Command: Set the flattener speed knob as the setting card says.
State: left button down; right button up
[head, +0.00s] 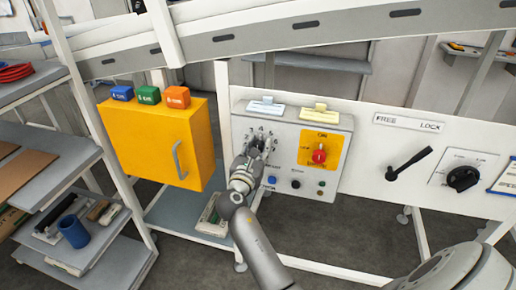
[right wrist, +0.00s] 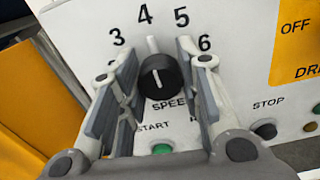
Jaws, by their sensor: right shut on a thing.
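The speed knob (right wrist: 160,77) is black with a white line and sits on a grey panel (head: 343,165). In the right wrist view, numbers arc above it, and its pale pointer is towards the 4. My right gripper (right wrist: 158,85) has its fingers on either side of the knob and is shut on it. In the head view the right gripper (head: 258,148) hides the knob. A pale blue card (head: 265,106) and a yellow card (head: 320,113) stand on the panel's top, their text unreadable. My left gripper is out of view.
A red switch (head: 319,155) on a yellow plate is right of the knob, with small buttons (head: 295,184) below. A black lever (head: 408,163) and a black dial (head: 462,178) are further right. A yellow cabinet (head: 150,125) stands left, with coloured blocks on top.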

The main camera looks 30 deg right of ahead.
jog(key=shift+m+b, duration=0.3)
jog(key=shift+m, duration=0.2)
jog(key=shift+f+m+b, duration=0.1)
jog(key=shift+m+b, duration=0.5)
jog(key=shift+m, duration=0.6)
jog(key=m+b, duration=0.3)
jog(key=m, duration=0.2)
jog(key=shift+m+b, duration=0.6)
jog(key=shift+m, duration=0.5)
jog(key=o, duration=1)
